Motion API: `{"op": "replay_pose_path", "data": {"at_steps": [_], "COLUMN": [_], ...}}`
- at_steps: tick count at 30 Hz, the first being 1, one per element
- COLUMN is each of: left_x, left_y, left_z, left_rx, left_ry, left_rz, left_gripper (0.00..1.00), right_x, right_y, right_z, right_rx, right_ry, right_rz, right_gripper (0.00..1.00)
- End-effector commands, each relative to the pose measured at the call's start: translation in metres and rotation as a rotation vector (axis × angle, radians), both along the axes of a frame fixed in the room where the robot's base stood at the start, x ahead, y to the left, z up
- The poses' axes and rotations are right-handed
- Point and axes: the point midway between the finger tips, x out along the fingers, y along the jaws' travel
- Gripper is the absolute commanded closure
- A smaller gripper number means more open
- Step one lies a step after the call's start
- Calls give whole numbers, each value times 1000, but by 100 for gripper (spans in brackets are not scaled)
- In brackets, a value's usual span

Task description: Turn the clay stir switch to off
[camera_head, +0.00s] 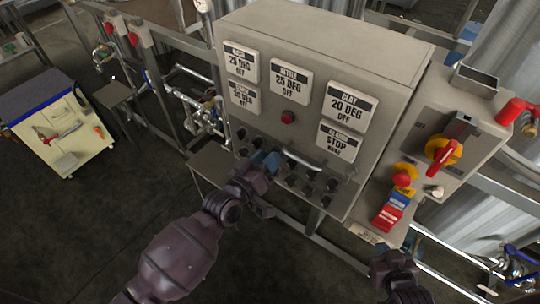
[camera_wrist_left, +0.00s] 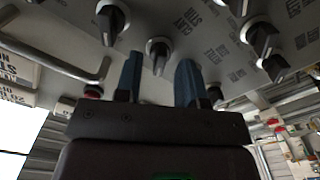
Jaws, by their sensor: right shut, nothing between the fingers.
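The grey control panel (camera_head: 384,67) carries several black rotary knobs along its lower part, one of them near the lower right (camera_head: 325,201). A display that appears to read CLAY (camera_head: 348,105) shows 20 DEG OFF. My left gripper (camera_head: 266,161) is at the knob rows, left of the panel's handle. In the left wrist view it is open (camera_wrist_left: 158,78), with a black knob (camera_wrist_left: 158,48) ahead between its blue fingertips; contact is unclear. My right gripper (camera_head: 386,258) is shut and empty, low and apart from the panel.
A metal bar handle (camera_head: 302,163) projects beside the left gripper. A red button (camera_head: 288,117) sits above the knobs. A side box with a red-and-yellow rotary handle (camera_head: 442,152) and a red emergency button (camera_head: 402,179) stands right. A cart (camera_head: 62,120) stands far left.

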Motion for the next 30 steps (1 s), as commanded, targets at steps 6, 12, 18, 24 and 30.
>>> {"op": "replay_pose_path", "data": {"at_steps": [6, 12, 18, 24, 30], "left_x": [-33, -59, -73, -76, -76], "left_y": [24, 43, 53, 55, 55], "left_z": [-2, -1, 0, 0, 0], "left_rx": [2, 1, 1, -1, -1], "left_ry": [2, 1, 1, 1, 1], "left_rz": [1, 0, -1, 0, 0], "left_gripper": [64, 64, 64, 64, 64], "right_x": [0, 1, 2, 3, 3], "right_y": [0, 0, 0, 0, 1], "right_z": [-3, -5, -4, -4, -4], "right_rx": [-1, -1, 0, 0, 0], "right_ry": [-1, -3, -6, -8, -8], "right_rz": [1, 1, 2, 2, 2], "right_gripper": [100, 100, 100, 100, 100]}}
